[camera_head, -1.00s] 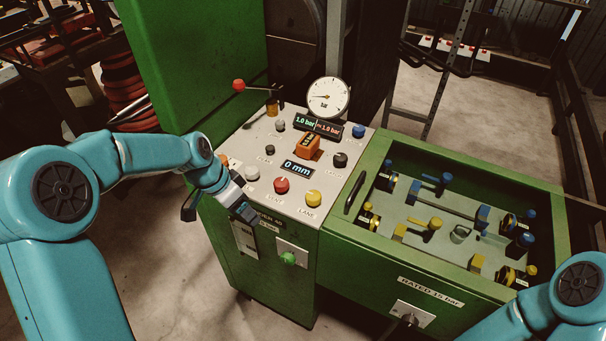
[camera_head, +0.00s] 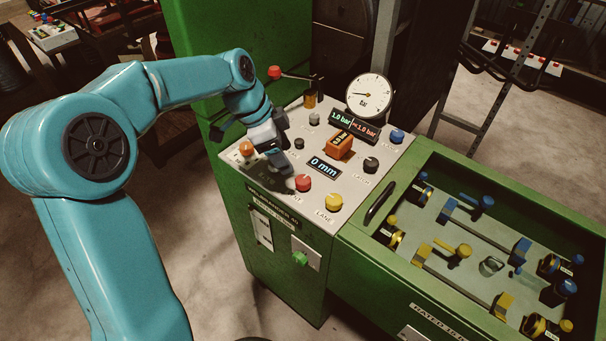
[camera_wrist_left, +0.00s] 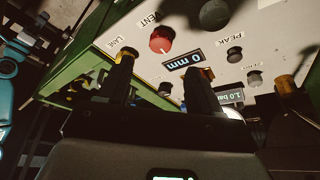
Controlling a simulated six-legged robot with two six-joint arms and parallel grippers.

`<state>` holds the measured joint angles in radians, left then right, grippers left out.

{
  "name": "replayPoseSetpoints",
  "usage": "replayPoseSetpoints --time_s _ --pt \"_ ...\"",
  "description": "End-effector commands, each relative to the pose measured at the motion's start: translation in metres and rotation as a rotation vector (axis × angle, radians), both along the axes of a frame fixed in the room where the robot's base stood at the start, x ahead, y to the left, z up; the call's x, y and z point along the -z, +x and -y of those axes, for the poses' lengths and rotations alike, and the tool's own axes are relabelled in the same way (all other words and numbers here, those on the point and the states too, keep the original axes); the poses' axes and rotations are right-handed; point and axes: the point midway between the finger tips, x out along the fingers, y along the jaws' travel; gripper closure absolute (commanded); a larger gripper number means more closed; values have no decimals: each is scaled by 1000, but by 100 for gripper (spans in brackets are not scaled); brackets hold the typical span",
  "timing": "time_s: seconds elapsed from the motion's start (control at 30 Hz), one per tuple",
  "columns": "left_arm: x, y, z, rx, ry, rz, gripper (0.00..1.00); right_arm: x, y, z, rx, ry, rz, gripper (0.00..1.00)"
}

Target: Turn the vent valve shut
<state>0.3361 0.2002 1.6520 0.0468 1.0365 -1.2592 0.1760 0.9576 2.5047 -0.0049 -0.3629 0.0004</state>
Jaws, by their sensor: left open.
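The vent valve is a red knob (camera_head: 303,183) at the front of the grey panel, left of a yellow knob. In the left wrist view the red knob (camera_wrist_left: 161,40) stands beside the VENT label, beyond and above the gap between the fingers. My left gripper (camera_head: 278,158) is over the left part of the panel, up and left of the red knob, apart from it. Its two dark fingers (camera_wrist_left: 160,72) are spread with nothing between them. My right gripper is not in view.
A yellow LANE knob (camera_head: 328,202), a 0 mm display (camera_head: 323,167), an orange block (camera_head: 340,145) and a gauge (camera_head: 370,95) crowd the panel. A red-tipped lever (camera_head: 275,72) stands at the back left. A green tray (camera_head: 424,268) with fittings adjoins on the right.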

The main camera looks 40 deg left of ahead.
Motion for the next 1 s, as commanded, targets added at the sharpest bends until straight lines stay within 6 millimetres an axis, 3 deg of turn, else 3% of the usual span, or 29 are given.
replayPoseSetpoints --time_s 0.2,0.4,0.8,0.83,1.0 --pt "47 13 17 3 -2 -5 36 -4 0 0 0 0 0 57" --pt "75 24 27 4 -1 -3 36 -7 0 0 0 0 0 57" --pt "86 29 31 4 0 0 36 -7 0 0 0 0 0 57" --pt "86 29 31 4 0 0 39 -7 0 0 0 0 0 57" --pt "85 28 30 4 0 0 91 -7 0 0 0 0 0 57"
